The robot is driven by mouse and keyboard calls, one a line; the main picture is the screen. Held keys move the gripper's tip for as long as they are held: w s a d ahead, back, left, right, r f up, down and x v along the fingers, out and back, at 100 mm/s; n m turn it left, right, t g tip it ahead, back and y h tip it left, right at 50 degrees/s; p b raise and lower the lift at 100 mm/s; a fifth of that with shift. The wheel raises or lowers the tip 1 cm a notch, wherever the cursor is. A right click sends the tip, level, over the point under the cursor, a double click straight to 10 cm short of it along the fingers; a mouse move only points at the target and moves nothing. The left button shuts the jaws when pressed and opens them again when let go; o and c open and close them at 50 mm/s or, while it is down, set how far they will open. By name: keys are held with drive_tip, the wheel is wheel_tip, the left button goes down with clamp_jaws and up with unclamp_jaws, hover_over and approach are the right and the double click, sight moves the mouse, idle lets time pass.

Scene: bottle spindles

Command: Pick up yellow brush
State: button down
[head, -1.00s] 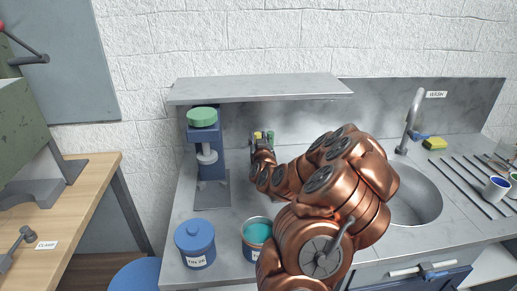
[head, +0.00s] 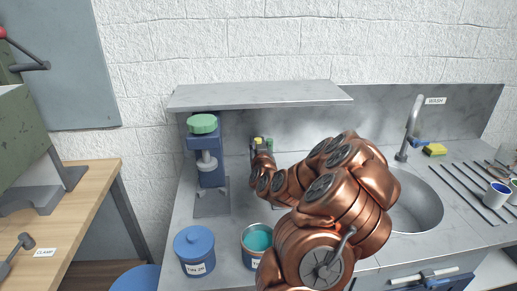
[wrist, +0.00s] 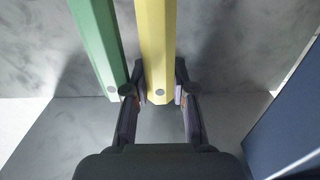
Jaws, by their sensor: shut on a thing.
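The yellow brush (wrist: 155,45) shows in the wrist view as a long faceted yellow bar with a grey dot near its near end. My gripper (wrist: 155,85) has one finger on each side of it and is shut on it. A similar green bar (wrist: 98,45) stands close on its left, just outside the left finger. In the head view the yellow top (head: 258,140) and green top (head: 269,143) show small beneath the shelf. My arm hides most of the gripper there, and the brush's lower part is hidden.
A metal shelf (head: 260,95) overhangs the gripper. A blue press with a green cap (head: 203,124) stands to the left. A blue lidded tin (head: 194,250) and an open teal tin (head: 257,240) stand in front. The sink (head: 415,205) is right.

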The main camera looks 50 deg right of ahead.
drive_tip(key=shift+r+b, duration=1.05)
drive_tip(key=shift+r, duration=3.65)
